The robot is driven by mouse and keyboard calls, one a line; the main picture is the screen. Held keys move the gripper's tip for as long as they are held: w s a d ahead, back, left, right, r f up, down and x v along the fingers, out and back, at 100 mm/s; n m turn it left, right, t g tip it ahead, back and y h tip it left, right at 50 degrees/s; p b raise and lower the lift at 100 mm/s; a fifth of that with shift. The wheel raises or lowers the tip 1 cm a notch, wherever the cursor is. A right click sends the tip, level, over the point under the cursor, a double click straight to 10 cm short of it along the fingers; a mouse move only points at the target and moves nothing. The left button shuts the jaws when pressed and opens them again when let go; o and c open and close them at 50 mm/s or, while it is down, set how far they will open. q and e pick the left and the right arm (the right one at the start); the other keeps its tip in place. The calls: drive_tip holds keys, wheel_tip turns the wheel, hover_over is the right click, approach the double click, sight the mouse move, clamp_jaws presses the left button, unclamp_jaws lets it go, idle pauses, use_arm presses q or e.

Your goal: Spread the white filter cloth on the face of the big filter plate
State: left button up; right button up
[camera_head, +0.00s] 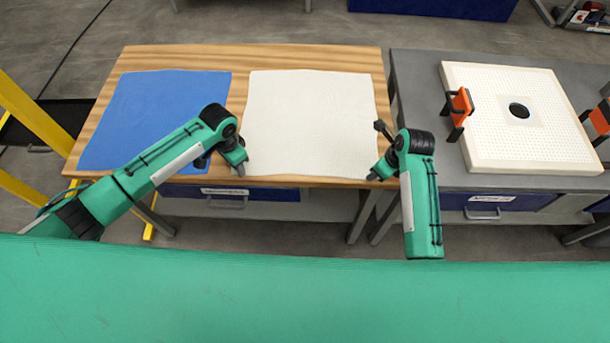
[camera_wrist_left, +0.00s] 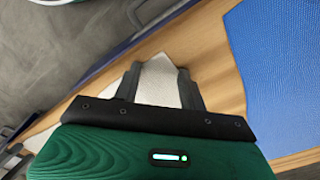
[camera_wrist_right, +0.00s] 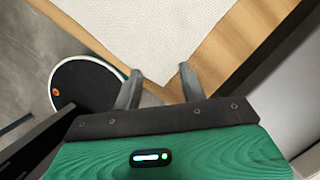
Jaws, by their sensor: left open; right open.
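The white filter cloth (camera_head: 312,115) lies flat on the wooden table, to the right of a blue cloth (camera_head: 150,115). The big filter plate (camera_head: 505,100) is a cream square with a dark central hole, lying on the grey table to the right. My left gripper (camera_head: 238,168) is open at the white cloth's near left corner; in the left wrist view a white cloth corner (camera_wrist_left: 158,82) shows between its fingers. My right gripper (camera_head: 378,172) is open by the near right corner; in the right wrist view the cloth corner (camera_wrist_right: 165,55) points between its fingers. Neither grips the cloth.
The wooden table (camera_head: 240,60) and grey table (camera_head: 425,75) stand side by side with a narrow gap. Orange and black clamps sit at the plate's left side (camera_head: 459,112) and right side (camera_head: 599,120). A yellow frame (camera_head: 35,120) stands at the left.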

use_arm(q)
drive_tip(key=shift+f, duration=0.2)
use_arm(e)
drive_tip(key=shift+f, duration=0.2)
use_arm(q)
drive_tip(key=shift+c, duration=0.4)
use_arm(e)
drive_tip(key=shift+c, duration=0.4)
use_arm(q)
clamp_jaws()
use_arm(e)
clamp_jaws()
use_arm(q)
drive_tip(key=shift+r, duration=0.15)
use_arm(e)
drive_tip(key=shift+r, duration=0.1)
